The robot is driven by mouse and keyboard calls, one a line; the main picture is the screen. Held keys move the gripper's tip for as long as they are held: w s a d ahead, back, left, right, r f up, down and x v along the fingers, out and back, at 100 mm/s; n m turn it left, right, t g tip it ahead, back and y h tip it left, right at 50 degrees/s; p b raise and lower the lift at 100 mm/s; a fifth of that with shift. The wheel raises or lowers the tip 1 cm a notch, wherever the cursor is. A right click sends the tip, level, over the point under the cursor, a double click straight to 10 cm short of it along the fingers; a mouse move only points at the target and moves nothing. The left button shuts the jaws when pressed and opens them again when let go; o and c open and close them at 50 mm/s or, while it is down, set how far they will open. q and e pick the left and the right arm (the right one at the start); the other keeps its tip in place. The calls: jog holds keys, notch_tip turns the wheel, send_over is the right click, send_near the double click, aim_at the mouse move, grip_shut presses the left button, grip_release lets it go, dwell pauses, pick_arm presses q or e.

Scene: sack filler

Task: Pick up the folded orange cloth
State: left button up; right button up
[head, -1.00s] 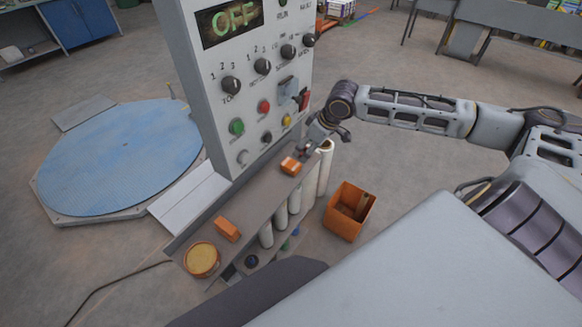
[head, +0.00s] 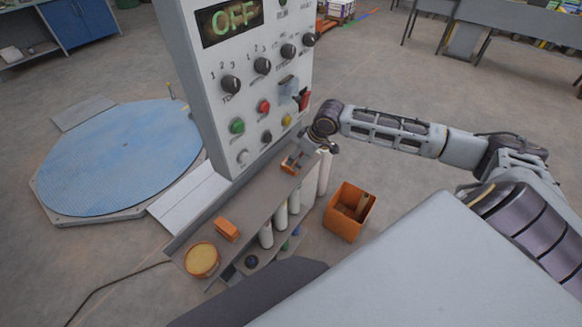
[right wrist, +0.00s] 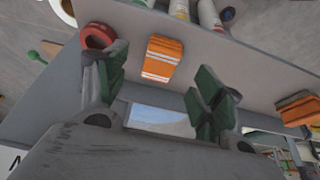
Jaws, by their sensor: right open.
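A folded orange cloth with pale stripes (head: 289,167) lies on the narrow shelf below the control panel. In the right wrist view the striped cloth (right wrist: 164,58) lies beyond the gap between my fingers, apart from them. A second orange folded-looking item (head: 227,229) lies farther along the shelf; it also shows at the right edge of the wrist view (right wrist: 300,108). My right gripper (head: 295,158) is open and empty, just above the striped cloth and partly covering it in the head view. Its green-padded fingers (right wrist: 158,85) stand apart. My left gripper is not in view.
A red ring-shaped roll (right wrist: 97,36) lies beside the striped cloth, close to one finger. The control panel (head: 240,110) rises right behind the shelf. White cylinders (head: 280,217) stand below it. An orange bin (head: 349,211) is on the floor; a round yellow-topped tub (head: 202,260) is at the shelf's near end.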

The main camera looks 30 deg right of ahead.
aim_at(294, 165)
jog(key=shift+f, duration=0.1)
dwell(0.3)
jog(key=shift+a+x, duration=0.25)
jog(key=shift+x, duration=2.3)
jog(key=shift+w, duration=0.15)
jog(key=c, duration=1)
